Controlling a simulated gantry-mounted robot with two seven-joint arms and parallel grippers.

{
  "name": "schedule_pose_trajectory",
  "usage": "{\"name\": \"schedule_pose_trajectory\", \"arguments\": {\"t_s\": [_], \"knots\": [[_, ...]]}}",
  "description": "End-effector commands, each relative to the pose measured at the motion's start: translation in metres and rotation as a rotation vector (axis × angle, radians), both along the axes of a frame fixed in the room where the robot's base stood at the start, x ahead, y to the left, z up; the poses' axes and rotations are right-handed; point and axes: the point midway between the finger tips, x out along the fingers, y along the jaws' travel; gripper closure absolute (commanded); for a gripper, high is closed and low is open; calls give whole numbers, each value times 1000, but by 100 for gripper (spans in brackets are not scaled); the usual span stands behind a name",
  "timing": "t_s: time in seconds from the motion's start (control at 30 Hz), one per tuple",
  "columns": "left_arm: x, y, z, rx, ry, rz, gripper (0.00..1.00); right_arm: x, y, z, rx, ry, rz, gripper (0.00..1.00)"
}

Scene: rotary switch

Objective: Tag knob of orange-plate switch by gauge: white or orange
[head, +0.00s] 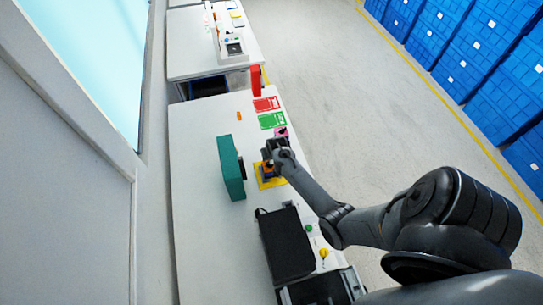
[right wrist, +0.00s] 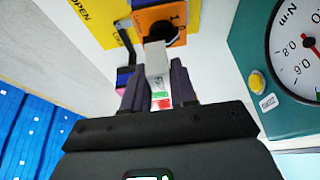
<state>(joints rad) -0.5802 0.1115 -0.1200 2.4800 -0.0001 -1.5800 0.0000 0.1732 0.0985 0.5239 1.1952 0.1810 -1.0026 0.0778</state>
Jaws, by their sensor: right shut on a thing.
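The orange-plate switch (right wrist: 146,20) sits on a yellow panel (right wrist: 95,15) lettered "OPEN"; its dark knob (right wrist: 158,33) faces the gripper. In the head view the yellow panel (head: 271,183) lies right of the teal gauge box (head: 231,167). My right gripper (right wrist: 155,82) is shut on a pale white tag (right wrist: 156,60), whose far end overlaps the knob; I cannot tell whether it is on it. An orange tag (head: 239,116) lies on the table. My left gripper is out of view.
Red (head: 266,104) and green (head: 272,120) cards lie beyond the switch, with a pink item (head: 281,133) beside them. A black box (head: 286,243) stands nearer, close to small switches. The table (head: 205,230) is clear left of the gauge box.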

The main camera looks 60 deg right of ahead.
Motion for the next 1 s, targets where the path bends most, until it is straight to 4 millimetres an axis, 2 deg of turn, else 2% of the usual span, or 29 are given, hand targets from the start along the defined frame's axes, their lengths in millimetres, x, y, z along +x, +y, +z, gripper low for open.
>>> {"name": "schedule_pose_trajectory", "arguments": {"t_s": [0.87,0.9,1.0], "knots": [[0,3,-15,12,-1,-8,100,0,0,-21,0,0,0,100],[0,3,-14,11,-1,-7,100,0,0,-19,0,0,0,67],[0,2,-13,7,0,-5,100,0,0,-20,0,0,0,52]]}}
